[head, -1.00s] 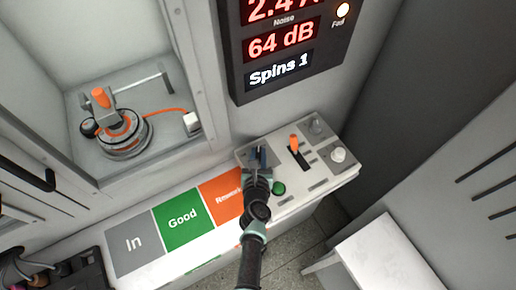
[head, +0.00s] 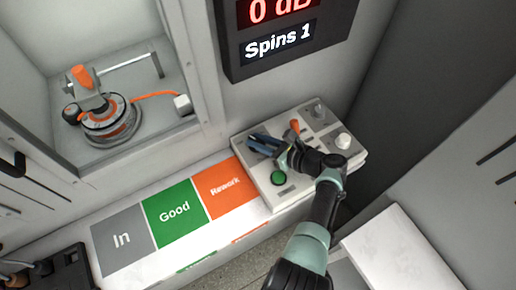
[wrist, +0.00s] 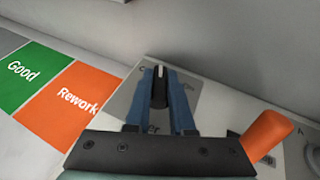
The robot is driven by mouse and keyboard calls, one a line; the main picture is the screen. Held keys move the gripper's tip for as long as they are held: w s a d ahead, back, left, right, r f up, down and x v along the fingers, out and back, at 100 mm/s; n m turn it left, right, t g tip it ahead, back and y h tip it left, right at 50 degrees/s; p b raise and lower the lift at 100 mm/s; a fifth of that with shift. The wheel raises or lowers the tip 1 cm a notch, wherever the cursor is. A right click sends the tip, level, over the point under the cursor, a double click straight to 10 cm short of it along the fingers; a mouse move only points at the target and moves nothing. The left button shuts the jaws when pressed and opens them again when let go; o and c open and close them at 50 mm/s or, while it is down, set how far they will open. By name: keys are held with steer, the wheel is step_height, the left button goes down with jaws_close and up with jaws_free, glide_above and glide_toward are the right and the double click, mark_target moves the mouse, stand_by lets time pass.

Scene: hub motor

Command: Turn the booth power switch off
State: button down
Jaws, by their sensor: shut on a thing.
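The control panel (head: 262,185) carries a small black rotary knob (wrist: 160,90) with a white pointer line, seen in the wrist view on a grey plate. This appears to be the booth power switch; the lettering around it is partly hidden. My gripper (head: 262,144) is at the panel's left end, its blue fingers pointing left in the head view. In the wrist view the fingers stand on both sides of the knob, shut on it. The knob is hidden in the head view. The display (head: 280,20) reads 0 dB and Spins 1.
An orange lever (head: 295,126) stands close beside my gripper. A green button (head: 278,177), a white knob (head: 343,141) and a grey knob (head: 318,110) are also on the panel. The hub motor (head: 108,118) sits in the booth. In, Good and Rework (head: 226,187) pads lie left.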

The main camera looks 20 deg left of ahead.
steer(key=n+g+b, duration=0.1)
steer(key=b, duration=0.1)
steer(key=n+g+b, duration=0.1)
steer(key=b, duration=0.2)
steer(key=n+g+b, duration=0.1)
steer(key=g+b, duration=0.1)
steer(key=b, duration=0.1)
steer(key=shift+w+f+n+y, duration=0.2)
steer(key=shift+f+n+y, duration=0.1)
steer(key=shift+y, duration=0.1)
steer(key=shift+a+r+n+g+b, duration=0.15)
steer(key=shift+n+g+b, duration=0.2)
steer(key=shift+b, duration=0.45)
steer(key=shift+r+n+g+b, duration=0.25)
steer(key=shift+r+g+b, duration=0.1)
steer(key=shift+b, duration=0.3)
steer(key=c, duration=0.8)
jaws_free()
steer(key=shift+f, duration=0.1)
steer(key=shift+s, duration=0.1)
steer(key=b+v, duration=0.3)
steer(key=v, duration=0.9)
steer(key=shift+d+r, duration=0.25)
steer(key=shift+d, duration=0.2)
